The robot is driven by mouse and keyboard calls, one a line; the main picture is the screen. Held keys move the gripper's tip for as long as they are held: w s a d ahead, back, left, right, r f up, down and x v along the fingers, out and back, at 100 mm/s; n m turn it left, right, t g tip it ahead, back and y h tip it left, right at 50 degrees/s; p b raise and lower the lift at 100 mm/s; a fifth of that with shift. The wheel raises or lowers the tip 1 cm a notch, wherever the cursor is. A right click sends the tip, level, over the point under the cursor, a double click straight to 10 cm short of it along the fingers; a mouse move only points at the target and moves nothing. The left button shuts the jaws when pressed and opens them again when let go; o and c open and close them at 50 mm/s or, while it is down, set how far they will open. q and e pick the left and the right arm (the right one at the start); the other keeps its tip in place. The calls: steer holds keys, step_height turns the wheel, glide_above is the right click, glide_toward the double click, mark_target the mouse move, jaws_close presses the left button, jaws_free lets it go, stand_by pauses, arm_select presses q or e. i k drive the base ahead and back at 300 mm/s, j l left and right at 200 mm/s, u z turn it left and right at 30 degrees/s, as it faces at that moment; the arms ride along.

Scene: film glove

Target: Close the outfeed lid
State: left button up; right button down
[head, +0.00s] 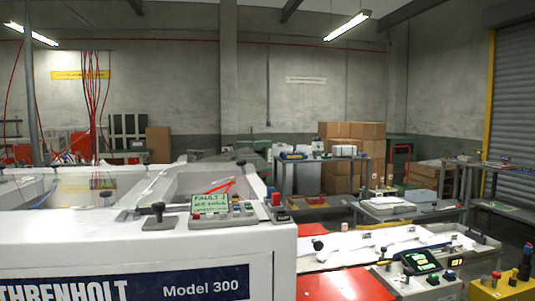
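A large white machine (235,262) marked "Model 300" fills the lower left of the head view. Its top carries a control panel (222,206) with a lit green screen reading "FAULT", and a black knob (158,208) on a grey base. Behind them is an open white trough (185,187) with something red inside. A pale, see-through panel (75,186) stands at the left. To the right is a long white bed (385,240) with red flat panels (345,284) beside it. I cannot tell which part is the outfeed lid. Neither gripper shows.
A control box with a green display (421,262) stands at the lower right, near a box with red and yellow buttons (505,284). Farther back are work tables (395,207), stacked cartons (352,131) and a roller shutter (513,110). Red cables (92,90) hang at the left.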

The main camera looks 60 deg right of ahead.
mark_target(193, 172)
steer(key=l, duration=0.55)
steer(key=k+l+u, duration=0.15)
steer(key=l, duration=0.9)
steer(key=k+l+u, duration=0.15)
steer(key=l, duration=0.35)
steer(key=k+l, duration=0.1)
steer(key=l, duration=0.4)
steer(key=k+l+u, duration=0.15)
steer(key=l, duration=0.4)
steer(key=k+l, duration=0.1)
steer(key=l, duration=0.4)
steer(key=k+l+u, duration=0.15)
steer(key=l, duration=0.35)
steer(key=i+j, duration=0.35)
steer(key=i, duration=0.1)
